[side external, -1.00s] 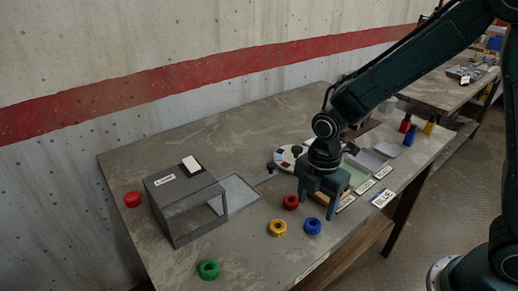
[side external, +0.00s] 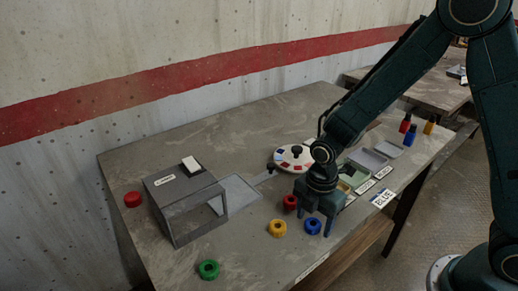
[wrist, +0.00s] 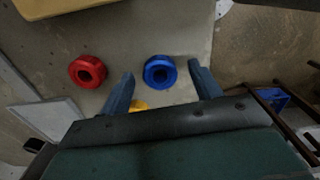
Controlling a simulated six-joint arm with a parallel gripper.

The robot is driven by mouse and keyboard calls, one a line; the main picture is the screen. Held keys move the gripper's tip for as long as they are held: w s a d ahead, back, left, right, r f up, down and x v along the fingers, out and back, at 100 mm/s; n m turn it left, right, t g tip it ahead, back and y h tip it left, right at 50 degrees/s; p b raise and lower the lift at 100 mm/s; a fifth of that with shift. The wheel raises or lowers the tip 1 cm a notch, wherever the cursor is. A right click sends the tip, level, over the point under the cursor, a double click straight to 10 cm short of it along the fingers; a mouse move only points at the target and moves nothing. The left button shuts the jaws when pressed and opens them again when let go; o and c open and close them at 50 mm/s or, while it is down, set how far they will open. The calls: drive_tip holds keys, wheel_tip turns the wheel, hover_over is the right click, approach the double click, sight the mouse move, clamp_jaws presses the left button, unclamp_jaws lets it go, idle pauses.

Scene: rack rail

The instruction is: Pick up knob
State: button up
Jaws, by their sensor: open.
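A blue ring-shaped knob (side external: 313,227) lies on the table near its front edge. My gripper (side external: 315,221) points down over it, with its fingers apart and nothing held. In the wrist view the blue knob (wrist: 159,72) shows whole, in the gap between the two fingertips. Its exact height below the fingertips is unclear. A red knob (side external: 290,202) lies just behind, and a yellow knob (side external: 278,228) lies to the left. The yellow knob is partly hidden by my gripper in the wrist view. A green knob (side external: 208,270) lies at the front left.
A grey box (side external: 185,205) with an open front stands left of the knobs. A round white dial (side external: 291,159) and labelled trays (side external: 366,159) lie behind my gripper. Small bottles (side external: 410,135) stand at the far right.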

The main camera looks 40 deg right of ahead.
sight(314, 223)
idle(0.4)
drive_tip(key=c, duration=1.1)
drive_tip(key=shift+r, duration=0.15)
wheel_tip(314, 223, up, 20)
drive_tip(key=shift+f, duration=0.1)
idle(0.4)
